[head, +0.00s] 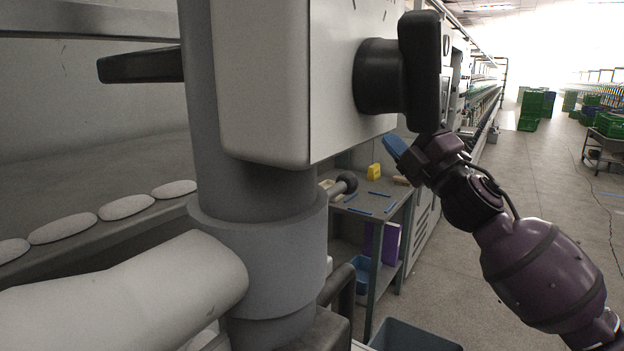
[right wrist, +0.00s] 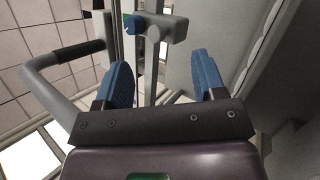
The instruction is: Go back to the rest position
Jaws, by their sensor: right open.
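My right gripper (head: 396,148) is at the end of the dark purple arm in the head view, raised in front of the machine. One blue fingertip shows just below the black knob (head: 420,72) on the pale machine head (head: 290,80); I cannot tell whether they touch. In the right wrist view, both blue fingers of the right gripper (right wrist: 163,75) are spread apart, with nothing held between them. A grey bracket with a blue knob (right wrist: 135,24) shows beyond the fingers. My left gripper is in neither view.
A thick grey column (head: 262,225) fills the middle of the head view. Behind it stands a small grey table (head: 388,213) with blue strips and a yellow item (head: 374,172). A dark bin (head: 410,337) is below. Green crates (head: 532,108) stand far off; the right aisle floor is open.

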